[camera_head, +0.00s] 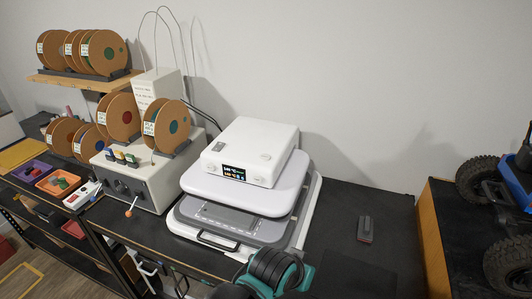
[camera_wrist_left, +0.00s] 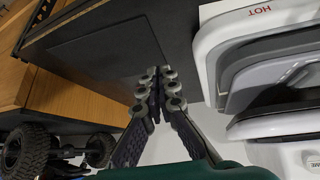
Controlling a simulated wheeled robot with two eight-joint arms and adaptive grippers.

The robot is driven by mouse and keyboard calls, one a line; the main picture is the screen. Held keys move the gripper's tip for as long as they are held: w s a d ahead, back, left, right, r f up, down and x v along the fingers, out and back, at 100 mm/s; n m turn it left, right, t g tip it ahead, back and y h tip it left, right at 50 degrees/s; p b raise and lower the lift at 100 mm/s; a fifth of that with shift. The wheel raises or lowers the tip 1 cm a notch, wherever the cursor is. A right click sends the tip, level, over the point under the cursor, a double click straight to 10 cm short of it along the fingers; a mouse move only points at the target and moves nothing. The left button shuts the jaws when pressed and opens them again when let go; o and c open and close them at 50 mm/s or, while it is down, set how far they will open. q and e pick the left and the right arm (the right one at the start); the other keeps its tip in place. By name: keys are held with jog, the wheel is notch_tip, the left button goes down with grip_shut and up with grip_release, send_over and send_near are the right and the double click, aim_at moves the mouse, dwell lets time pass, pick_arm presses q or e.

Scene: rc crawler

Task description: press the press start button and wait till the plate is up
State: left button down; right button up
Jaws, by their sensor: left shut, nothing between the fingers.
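The white heat press (camera_head: 250,150) stands on the dark bench, with a small lit display (camera_head: 234,172) on its front. Small controls show on its top housing, but I cannot tell which is the start button. The pale upper plate (camera_head: 205,187) sits over a grey lower plate (camera_head: 225,219), which juts out in front with a handle; a gap shows between them. In the left wrist view the press (camera_wrist_left: 240,50) is at the right, with the word HOT on its rim. My left gripper (camera_wrist_left: 152,85) is shut and empty, beside the press. My right gripper is not in view.
Cardboard spools (camera_head: 120,115) and a beige box (camera_head: 140,180) stand left of the press. A small dark object (camera_head: 365,229) lies on the bench to its right, with clear bench around it. A wheeled crawler (camera_head: 510,190) stands at the far right.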

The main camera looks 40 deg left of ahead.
pick_arm(q)
jog(key=w+a+r+n+p, duration=0.3)
jog(key=r+n+p, duration=0.15)
jog(key=r, duration=0.25)
jog(key=w+a+r+n+p, duration=0.3)
jog(key=r+p, duration=0.3)
notch_tip(320, 180, up, 15)
jog(key=n+t+h+p, duration=0.1)
jog(key=n+t+p, duration=0.1)
jog(key=n+p, duration=1.5)
send_over(263, 158)
jog(key=shift+f+m, duration=0.2)
jog(key=shift+m, duration=0.05)
jog(key=shift+f, duration=0.1)
notch_tip(263, 158, down, 8)
jog(key=b, duration=0.6)
jog(key=shift+f+b, duration=0.3)
jog(key=shift+b, duration=0.15)
